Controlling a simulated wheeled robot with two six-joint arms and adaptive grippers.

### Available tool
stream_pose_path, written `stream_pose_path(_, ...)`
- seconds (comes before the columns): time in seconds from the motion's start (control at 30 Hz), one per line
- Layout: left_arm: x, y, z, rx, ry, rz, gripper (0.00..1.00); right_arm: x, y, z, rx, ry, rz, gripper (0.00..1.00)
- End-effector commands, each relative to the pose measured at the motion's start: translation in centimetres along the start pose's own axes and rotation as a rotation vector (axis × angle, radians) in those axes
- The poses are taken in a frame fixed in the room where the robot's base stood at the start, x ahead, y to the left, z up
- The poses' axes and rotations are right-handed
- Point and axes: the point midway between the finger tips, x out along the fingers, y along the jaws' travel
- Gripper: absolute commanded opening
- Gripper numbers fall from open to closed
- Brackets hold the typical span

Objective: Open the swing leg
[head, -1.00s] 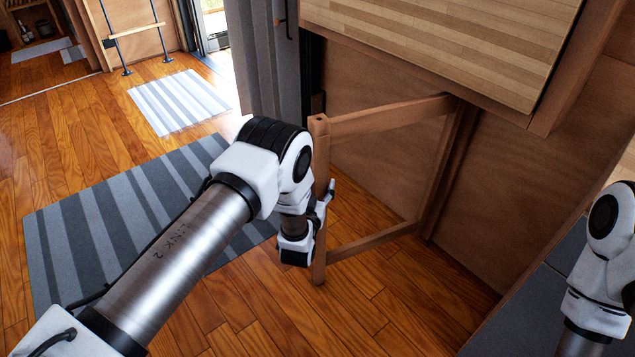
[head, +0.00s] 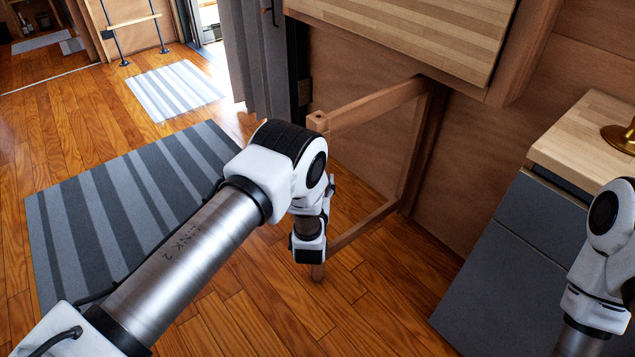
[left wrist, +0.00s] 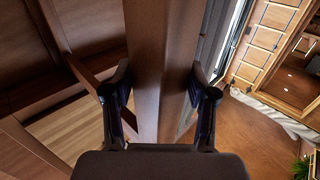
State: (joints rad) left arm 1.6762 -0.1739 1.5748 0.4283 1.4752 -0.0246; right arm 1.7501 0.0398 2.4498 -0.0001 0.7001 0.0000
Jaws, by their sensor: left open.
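The swing leg (head: 380,104) is a brown wooden frame with an upright post, a top rail and a bottom rail. It stands out at an angle from the wood wall under a hanging pale tabletop leaf (head: 420,35). My left gripper (head: 324,205) is at the post, partly hidden by its own wrist. In the left wrist view, its two open fingers (left wrist: 160,88) lie on either side of the post (left wrist: 160,50); I cannot tell whether they touch it. My right arm shows at the right edge, but its gripper is out of view.
A grey cabinet (head: 500,265) with a wooden top (head: 580,135) stands at the right. A striped grey rug (head: 120,205) lies at the left and a lighter rug (head: 175,90) behind it. A grey curtain (head: 252,60) hangs behind the leg. Wooden floor (head: 270,305) is clear in front.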

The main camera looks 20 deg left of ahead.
Motion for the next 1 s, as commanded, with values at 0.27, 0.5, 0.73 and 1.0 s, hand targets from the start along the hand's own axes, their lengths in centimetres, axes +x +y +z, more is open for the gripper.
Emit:
stream_pose_path(0.27, -0.2, 0.6, 0.1, 0.000, -0.001, 0.016, 0.67, 0.0, 0.0, 0.0, 0.000, 0.000, 0.000, 0.40)
stream_pose_path(0.5, -0.2, 0.5, 0.1, 0.000, -0.003, 0.014, 0.67, 0.0, 0.0, 0.0, 0.000, 0.000, 0.000, 0.40)
stream_pose_path(0.73, -1.9, 0.5, 0.3, 0.003, -0.007, 0.015, 0.67, 0.0, 0.0, 0.0, 0.000, 0.000, 0.000, 0.40)
stream_pose_path(1.0, -8.7, 0.5, 0.2, 0.003, -0.007, 0.015, 0.67, 0.0, 0.0, 0.0, 0.000, 0.000, 0.000, 0.40)
